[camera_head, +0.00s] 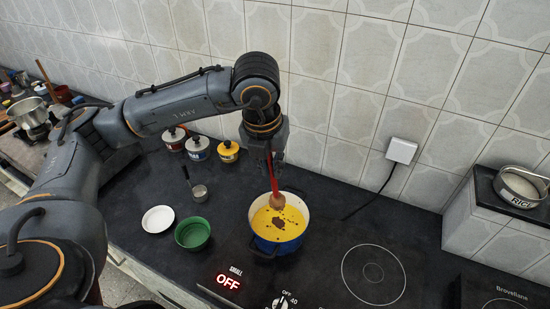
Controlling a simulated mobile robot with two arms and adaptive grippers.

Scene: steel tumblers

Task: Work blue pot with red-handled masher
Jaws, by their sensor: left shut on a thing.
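The blue pot (265,243) stands on the dark cooktop, with yellow contents and a darker brown patch in the middle. My left gripper (270,155) is above the pot, shut on the red handle of the masher (273,180). The masher points down and its brownish head (277,201) is at the far side of the pot's opening, over the yellow contents. I cannot tell whether the head touches the contents. My right gripper is not in view.
A green bowl (193,234), a white dish (158,219) and a small metal cup with a handle (200,192) are left of the pot. Several lidded jars (197,148) stand by the wall. An empty burner ring (373,274) is to the right. The cooktop display (228,281) reads OFF.

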